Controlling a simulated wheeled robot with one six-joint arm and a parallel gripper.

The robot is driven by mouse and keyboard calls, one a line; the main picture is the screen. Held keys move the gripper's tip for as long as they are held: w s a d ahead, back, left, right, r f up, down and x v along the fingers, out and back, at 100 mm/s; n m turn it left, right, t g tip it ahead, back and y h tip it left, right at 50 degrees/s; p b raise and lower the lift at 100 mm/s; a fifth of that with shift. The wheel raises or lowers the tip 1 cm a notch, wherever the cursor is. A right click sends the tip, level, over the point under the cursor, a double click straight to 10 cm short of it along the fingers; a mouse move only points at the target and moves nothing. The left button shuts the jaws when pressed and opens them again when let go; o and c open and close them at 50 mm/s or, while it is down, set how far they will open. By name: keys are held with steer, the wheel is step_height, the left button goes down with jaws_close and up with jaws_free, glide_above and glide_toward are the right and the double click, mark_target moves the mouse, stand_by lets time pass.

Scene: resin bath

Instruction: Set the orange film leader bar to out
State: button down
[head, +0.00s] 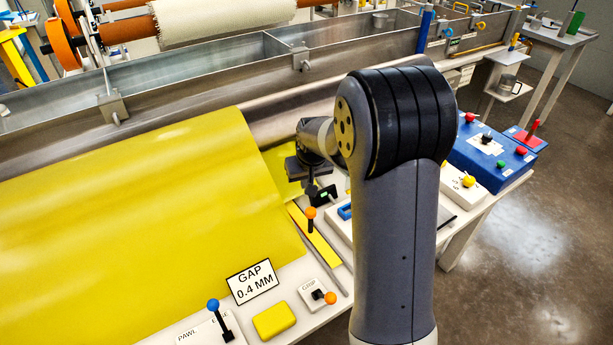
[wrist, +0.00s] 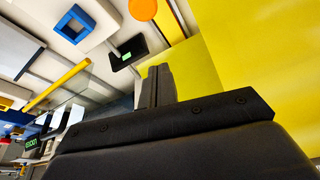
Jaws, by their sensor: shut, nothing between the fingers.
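Two orange-knobbed levers show in the head view. One orange knob (head: 310,212) stands upright on a dark stem beside a yellow strip; the other orange knob (head: 330,297) leans right from a small white plate labelled like "GRIP". I cannot tell which belongs to the film leader bar, and no "out" mark is readable. In the wrist view an orange knob (wrist: 142,8) is cut by the top edge, beyond my fingertips. My gripper (wrist: 158,72) is shut and empty, apart from the knob. In the head view my arm partly hides the bench around it.
Yellow film (head: 130,220) covers the left. A black box with a green display (head: 322,195) stands close to my gripper. A blue-knobbed lever (head: 213,305), a GAP sign (head: 252,282) and a yellow block (head: 274,321) are in front. A blue control box (head: 490,150) is right.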

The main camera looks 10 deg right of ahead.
steer(key=f, duration=0.1)
steer(key=s+f, duration=0.1)
steer(key=f, duration=0.1)
steer(key=s+f+p, duration=0.1)
steer(key=f, duration=0.1)
steer(key=shift+s+d+f, duration=0.1)
steer(key=shift+f, duration=0.05)
steer(key=shift+s, duration=0.1)
stand_by(0.4)
